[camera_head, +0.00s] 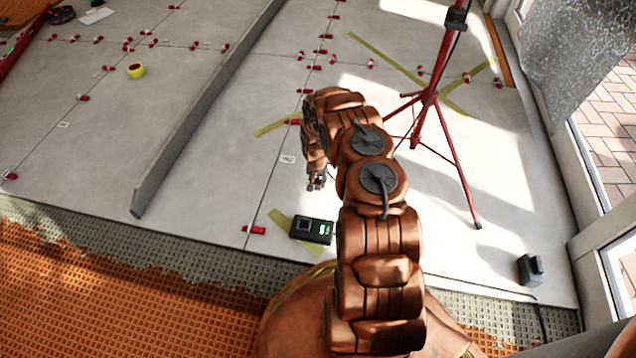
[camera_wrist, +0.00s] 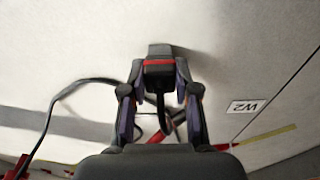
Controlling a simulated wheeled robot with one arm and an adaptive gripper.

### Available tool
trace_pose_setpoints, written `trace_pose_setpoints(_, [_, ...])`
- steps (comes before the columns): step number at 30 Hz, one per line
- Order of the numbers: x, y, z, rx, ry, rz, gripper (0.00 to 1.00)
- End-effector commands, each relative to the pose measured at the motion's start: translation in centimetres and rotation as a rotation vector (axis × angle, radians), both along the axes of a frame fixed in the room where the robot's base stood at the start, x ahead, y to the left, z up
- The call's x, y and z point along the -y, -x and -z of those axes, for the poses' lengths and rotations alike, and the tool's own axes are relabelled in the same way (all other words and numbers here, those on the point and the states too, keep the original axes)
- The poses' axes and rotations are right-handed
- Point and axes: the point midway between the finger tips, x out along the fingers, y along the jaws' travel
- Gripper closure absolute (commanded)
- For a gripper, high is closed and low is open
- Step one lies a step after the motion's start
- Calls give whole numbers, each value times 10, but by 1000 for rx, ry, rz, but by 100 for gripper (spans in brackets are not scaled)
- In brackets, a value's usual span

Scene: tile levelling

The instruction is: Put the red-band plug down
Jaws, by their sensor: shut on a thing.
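The red-band plug (camera_wrist: 158,64) is a black block with a red stripe, seen in the wrist view between my fingertips. A black cable hangs from it. My gripper (camera_wrist: 160,82) is shut on it, one finger on each side. A pale tile surface lies beyond the plug, with a shadow beside it; I cannot tell whether the plug touches it. In the head view my gripper (camera_head: 316,183) points down over the tiles, left of my arm, and the plug cannot be made out there.
A red tripod (camera_head: 430,100) stands right of my arm. A black box (camera_head: 530,269) sits at right. A long grey bar (camera_head: 205,105) lies at left. Red clips (camera_head: 254,230) dot the tile joints.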

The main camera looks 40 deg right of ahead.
Motion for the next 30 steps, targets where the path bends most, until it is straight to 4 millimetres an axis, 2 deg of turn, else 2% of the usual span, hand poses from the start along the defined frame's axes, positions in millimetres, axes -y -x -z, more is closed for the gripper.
trace_pose_setpoints(9, [0, -1, 1, 2, 1, -1, 100])
trace_pose_setpoints(10, [0, -1, 0, 2, 1, -1, 67])
trace_pose_setpoints(16, [0, -1, 0, 3, 2, -1, 46])
trace_pose_setpoints(25, [0, -1, -1, 3, 2, -1, 45])
trace_pose_setpoints(30, [0, -1, -11, 3, 2, -2, 45])
